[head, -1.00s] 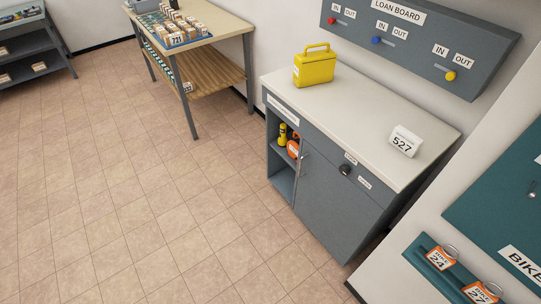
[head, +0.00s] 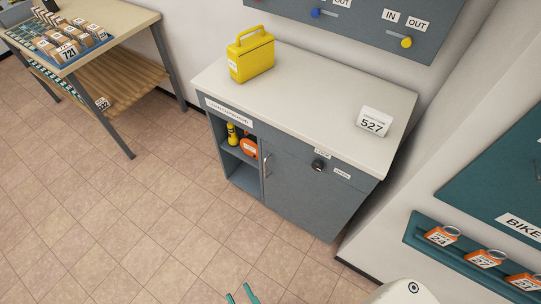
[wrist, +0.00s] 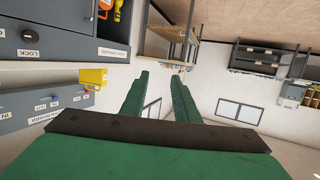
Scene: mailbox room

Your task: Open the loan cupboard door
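The grey loan cupboard (head: 222,165) stands against the wall in the head view. Its door (head: 302,196) looks closed, flush with the front. An upright metal handle (head: 266,166) is at the door's left edge. A dark knob (head: 318,165) sits above the door between two small labels too small to read here. In the wrist view the knob (wrist: 28,34) appears at the upper left, beside a LOCK label. My gripper (head: 242,296) shows at the bottom of the head view, apart from the cupboard. In the wrist view its two green fingers (wrist: 160,78) are spread and empty.
A yellow case (head: 251,60) and a 527 sign (head: 374,122) stand on the cupboard top. The open shelf holds a yellow torch and an orange item (head: 248,148). Key tags hang on a teal rail (head: 412,232) at right. The floor before the cupboard is clear.

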